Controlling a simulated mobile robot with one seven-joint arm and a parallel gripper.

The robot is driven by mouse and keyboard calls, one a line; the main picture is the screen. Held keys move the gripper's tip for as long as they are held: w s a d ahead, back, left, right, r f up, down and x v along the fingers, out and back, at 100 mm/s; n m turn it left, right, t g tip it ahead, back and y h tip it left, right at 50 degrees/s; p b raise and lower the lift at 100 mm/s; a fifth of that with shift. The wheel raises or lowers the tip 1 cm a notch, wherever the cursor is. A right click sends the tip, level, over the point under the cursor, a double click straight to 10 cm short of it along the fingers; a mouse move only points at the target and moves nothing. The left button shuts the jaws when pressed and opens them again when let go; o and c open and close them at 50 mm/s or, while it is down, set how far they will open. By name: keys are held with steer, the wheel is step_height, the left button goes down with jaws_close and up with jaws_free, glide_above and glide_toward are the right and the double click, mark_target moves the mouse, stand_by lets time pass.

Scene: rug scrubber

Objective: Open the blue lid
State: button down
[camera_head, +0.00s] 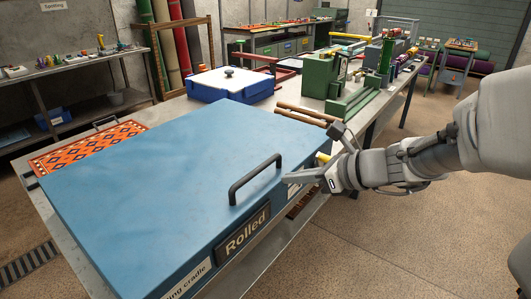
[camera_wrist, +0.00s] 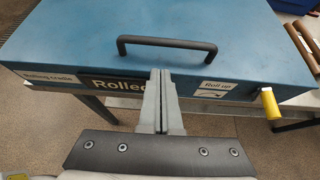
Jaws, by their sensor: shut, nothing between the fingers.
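The blue lid (camera_head: 150,170) is a large flat panel on a box on the table, and it lies closed. A black bar handle (camera_head: 256,177) stands near its front edge. In the wrist view the lid (camera_wrist: 80,35) fills the upper part, with the handle (camera_wrist: 167,42) across the middle. My gripper (camera_head: 290,179) is just right of the handle, by the lid's front edge, and apart from the handle. In the wrist view my gripper (camera_wrist: 160,75) has its fingers together and empty, pointing at the front edge below the handle.
The box front has a "Rolled" label (camera_head: 243,237) and a yellow-ended lever (camera_wrist: 270,103) at right. An orange patterned rug (camera_head: 85,145) lies at the lid's far left. Brown rollers (camera_head: 300,113), a green machine (camera_head: 325,75) and a blue-and-white case (camera_head: 230,83) stand behind. Open floor (camera_head: 400,240) lies right.

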mark_target(263, 190)
steer(key=b+x, duration=0.2)
steer(key=x, duration=0.8)
steer(key=shift+b, duration=0.35)
